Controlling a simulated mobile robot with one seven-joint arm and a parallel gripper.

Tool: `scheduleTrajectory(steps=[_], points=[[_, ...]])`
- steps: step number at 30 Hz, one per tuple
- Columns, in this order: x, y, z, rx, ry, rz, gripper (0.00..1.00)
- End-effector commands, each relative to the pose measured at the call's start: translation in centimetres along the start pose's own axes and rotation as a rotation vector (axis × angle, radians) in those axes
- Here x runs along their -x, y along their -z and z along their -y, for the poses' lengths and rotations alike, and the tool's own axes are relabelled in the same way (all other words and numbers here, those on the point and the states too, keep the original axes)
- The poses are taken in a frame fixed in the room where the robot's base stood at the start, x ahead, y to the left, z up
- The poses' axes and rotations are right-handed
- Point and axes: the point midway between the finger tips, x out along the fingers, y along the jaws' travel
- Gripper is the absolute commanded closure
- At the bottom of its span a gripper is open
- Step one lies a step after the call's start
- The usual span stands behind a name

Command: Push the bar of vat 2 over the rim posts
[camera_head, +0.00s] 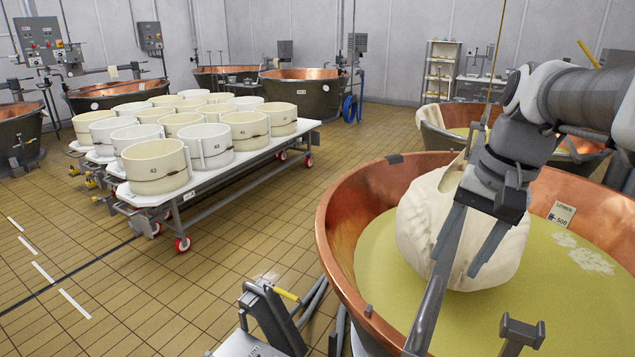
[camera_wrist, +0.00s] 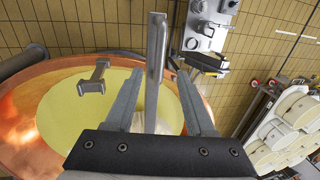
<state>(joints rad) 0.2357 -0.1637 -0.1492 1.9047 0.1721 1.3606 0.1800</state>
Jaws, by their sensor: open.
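A copper vat (camera_head: 345,215) with yellowish liquid fills the lower right of the head view; its rim also shows in the wrist view (camera_wrist: 22,135). No vat number is readable on it. A grey metal bar (camera_head: 428,312) runs from beneath my gripper (camera_head: 455,270) toward the near rim. In the wrist view the bar (camera_wrist: 156,45) stands between the two open fingers; contact cannot be told. A T-topped post (camera_head: 521,332) is at the near side; it shows at the left in the wrist view (camera_wrist: 94,78). A pale cloth bundle (camera_head: 415,225) hangs behind my fingers.
A white trolley (camera_head: 215,160) with several round moulds (camera_head: 157,168) stands at the left. Metal equipment (camera_head: 262,315) with a yellow handle is beside the vat. A second copper vat (camera_head: 428,117) is behind at right; others line the back. Tiled floor between is clear.

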Motion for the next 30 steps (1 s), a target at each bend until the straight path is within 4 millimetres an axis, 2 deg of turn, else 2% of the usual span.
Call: scheduleTrajectory(steps=[1,6,12,18,26,30], points=[[-1.2,-0.1,0.0,0.0,-0.001,0.004,0.45],[-4.8,-0.1,0.0,0.001,-0.002,0.005,0.45],[-7.8,-0.1,0.0,0.001,-0.001,0.003,0.45],[-9.1,0.0,0.0,0.001,0.0,0.0,0.45],[-9.1,0.0,0.0,0.001,0.0,-0.001,0.45],[-9.1,0.0,0.0,0.001,0.0,-0.001,0.69]])
